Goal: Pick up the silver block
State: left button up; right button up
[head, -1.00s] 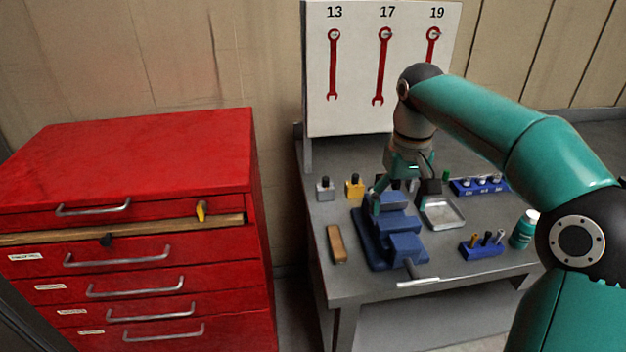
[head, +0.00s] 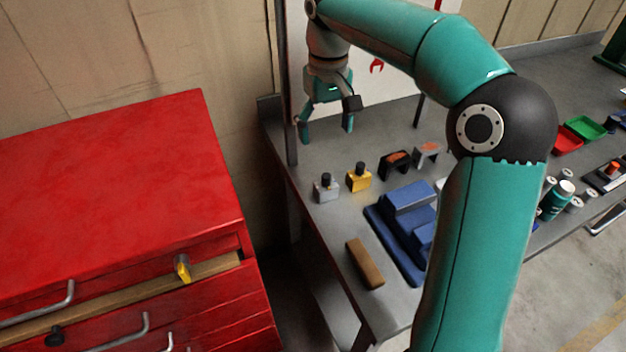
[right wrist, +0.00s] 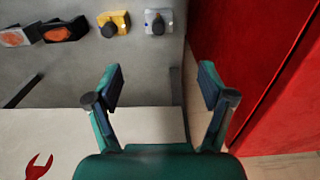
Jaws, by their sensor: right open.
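The silver block (head: 326,188) with a black knob on top stands on the grey bench near its left edge, left of a yellow block (head: 359,178). In the right wrist view the silver block (right wrist: 159,22) is at the top, beyond the fingertips, with the yellow block (right wrist: 114,22) to its left. My right gripper (head: 325,135) is open and empty, above the back left of the bench, higher than the silver block and apart from it. Its two spread fingers show in the right wrist view (right wrist: 163,90). My left gripper is not in view.
A red drawer cabinet (head: 110,180) stands left of the bench (head: 325,240). A blue vise (head: 400,225), a brown wooden bar (head: 365,263) and two small arch-shaped pieces (head: 395,165) are right of or in front of the blocks. The white tool board rises behind.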

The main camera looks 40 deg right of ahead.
aim_at(324, 185)
notch_tip(324, 185, down, 11)
jog(key=shift+f+b, duration=0.2)
jog(key=shift+b, duration=0.35)
jog(key=shift+d+f, duration=0.1)
jog(key=shift+f, duration=2.55)
jog(key=c, duration=1.5)
jog(key=shift+c, duration=0.2)
jog(key=shift+r, duration=0.2)
